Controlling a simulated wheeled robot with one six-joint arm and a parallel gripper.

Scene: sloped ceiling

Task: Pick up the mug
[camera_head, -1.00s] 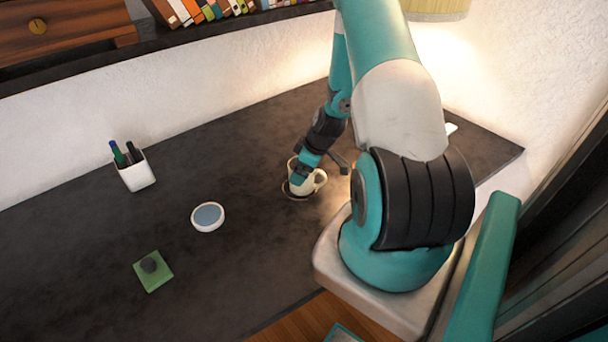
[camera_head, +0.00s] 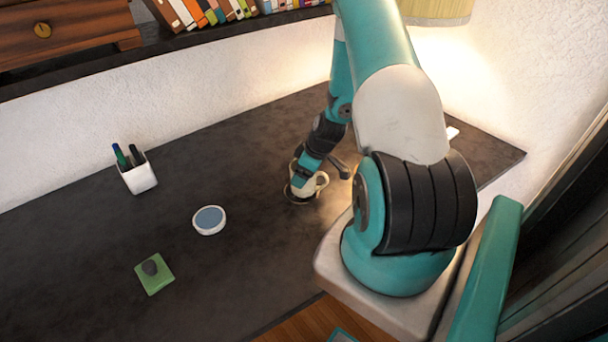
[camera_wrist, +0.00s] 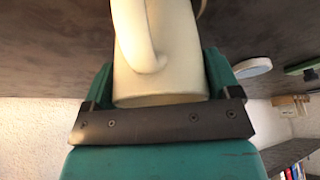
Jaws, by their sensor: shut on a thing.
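The cream mug (camera_head: 321,183) is at the right part of the dark desk in the head view, partly hidden behind my gripper (camera_head: 301,187). A dark ring shows at its lower edge on the desk. In the wrist view the mug (camera_wrist: 182,60) fills the middle, with its handle (camera_wrist: 142,38) toward the camera. My gripper (camera_wrist: 160,85) has a teal finger on each side of the mug and is shut on it. I cannot tell whether the mug touches the desk.
On the desk (camera_head: 240,160) are a white pen cup (camera_head: 140,178), a round white dish with a blue-grey top (camera_head: 209,220) and a green square with a dark lump (camera_head: 155,275). A book shelf (camera_head: 180,38) runs along the wall.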

